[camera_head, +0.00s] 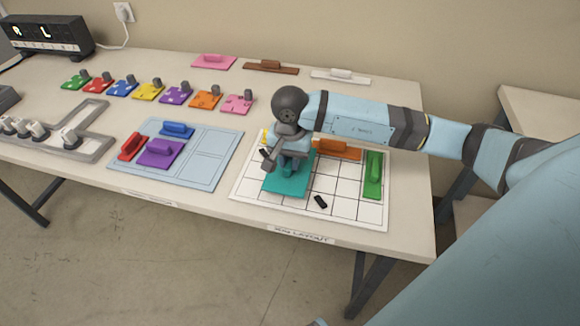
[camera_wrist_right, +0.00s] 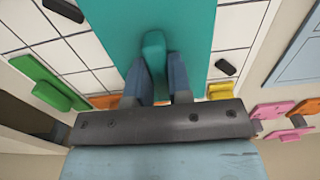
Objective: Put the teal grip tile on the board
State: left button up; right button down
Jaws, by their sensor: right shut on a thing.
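The teal grip tile (camera_head: 287,186) is a flat rectangle with a raised bar grip. It lies over the left middle of the white gridded board (camera_head: 342,214); I cannot tell whether it touches the surface. My right gripper (camera_head: 289,166) points down and is shut on the tile's bar. In the right wrist view the fingers (camera_wrist_right: 157,78) stand on both sides of the bar, with the teal tile (camera_wrist_right: 170,22) spread beyond them. The gripper and wrist hide part of the tile and the board behind it. My left gripper is not in view.
On the board are an orange tile (camera_head: 337,149), a green tile (camera_head: 373,175), a partly hidden yellow tile (camera_head: 263,136) and a black piece (camera_head: 320,202); another black piece (camera_head: 265,154) is beside the gripper. A blue tray (camera_head: 209,165) with tiles stands left.

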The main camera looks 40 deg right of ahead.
aim_at(290, 161)
jog(key=shift+f, duration=1.4)
jog(key=shift+f, duration=0.15)
jog(key=c, duration=1.1)
grip_release()
jog(key=shift+o, duration=0.2)
jog(key=shift+r, duration=0.2)
notch_tip(290, 161, up, 12)
jog(key=shift+f, duration=0.1)
